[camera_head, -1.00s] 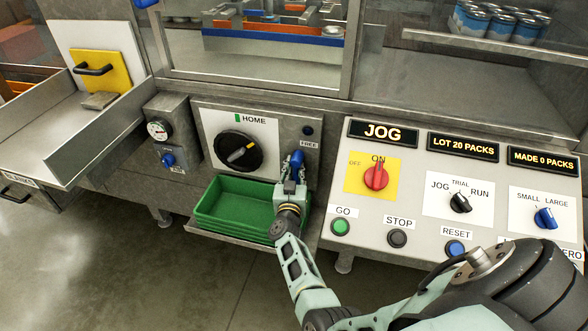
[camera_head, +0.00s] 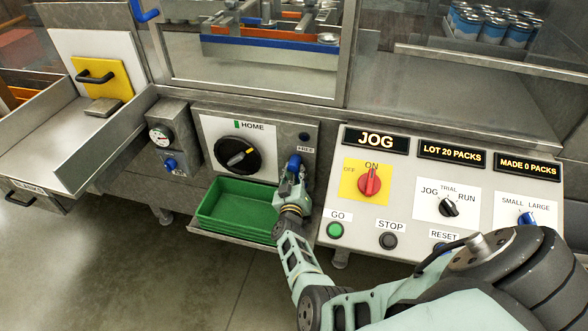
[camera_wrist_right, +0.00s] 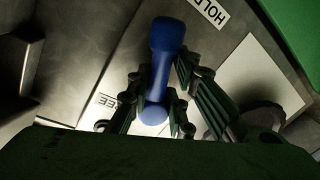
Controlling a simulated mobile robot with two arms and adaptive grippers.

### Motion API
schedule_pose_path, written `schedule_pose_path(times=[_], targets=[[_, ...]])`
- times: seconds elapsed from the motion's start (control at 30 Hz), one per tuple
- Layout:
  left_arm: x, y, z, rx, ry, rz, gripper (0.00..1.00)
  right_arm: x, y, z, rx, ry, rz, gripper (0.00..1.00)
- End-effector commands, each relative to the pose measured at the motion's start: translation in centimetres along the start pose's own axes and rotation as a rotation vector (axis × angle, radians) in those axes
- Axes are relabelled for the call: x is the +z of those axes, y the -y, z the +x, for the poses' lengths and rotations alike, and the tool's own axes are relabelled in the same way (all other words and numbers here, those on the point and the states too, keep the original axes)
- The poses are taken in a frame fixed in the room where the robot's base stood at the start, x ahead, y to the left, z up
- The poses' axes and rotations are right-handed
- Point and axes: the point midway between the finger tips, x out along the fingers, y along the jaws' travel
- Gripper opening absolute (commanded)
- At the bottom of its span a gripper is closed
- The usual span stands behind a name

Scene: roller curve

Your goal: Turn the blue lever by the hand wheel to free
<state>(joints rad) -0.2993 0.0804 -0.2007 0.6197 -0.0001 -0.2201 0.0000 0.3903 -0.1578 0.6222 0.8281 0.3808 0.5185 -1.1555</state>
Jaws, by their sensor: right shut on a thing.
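The blue lever (camera_head: 294,163) stands on the grey panel to the right of the black hand wheel (camera_head: 237,155), below the FREE label (camera_head: 306,149). My right gripper (camera_head: 291,178) is at the lever from below and hides its lower part. In the right wrist view the blue lever (camera_wrist_right: 166,60) runs between the two fingers of my right gripper (camera_wrist_right: 160,98), which are shut on it. A HOLD label (camera_wrist_right: 210,10) shows beyond the lever's far end, and the FREE label is partly covered by a finger. My left gripper is not in view.
A green tray (camera_head: 209,212) sits under the hand wheel, left of my right arm. The control panel (camera_head: 398,225) with a red switch (camera_head: 369,182) and several buttons is at the right. A gauge box (camera_head: 175,112) is at the left.

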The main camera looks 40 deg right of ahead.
Motion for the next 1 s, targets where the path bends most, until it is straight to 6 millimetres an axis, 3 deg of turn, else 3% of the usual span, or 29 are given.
schedule_pose_path(times=[0.03, 0.33, 0.8, 0.83, 1.0], targets=[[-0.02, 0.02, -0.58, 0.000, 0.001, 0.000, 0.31, 0.13, -1.24, 0.24, 0.020, 0.008, -0.020, 0.00], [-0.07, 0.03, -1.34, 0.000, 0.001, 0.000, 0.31, 0.16, -1.53, 0.27, 0.022, 0.022, -0.115, 0.00], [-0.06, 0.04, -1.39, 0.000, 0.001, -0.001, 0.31, 0.13, -1.65, 0.34, 0.025, 0.023, -0.126, 0.00], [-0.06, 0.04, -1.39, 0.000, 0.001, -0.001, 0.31, 0.12, -1.65, 0.34, 0.025, 0.023, -0.126, 0.22], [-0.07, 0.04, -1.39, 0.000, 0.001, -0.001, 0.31, 0.08, -1.56, 0.33, 0.023, 0.022, -0.127, 0.36]])
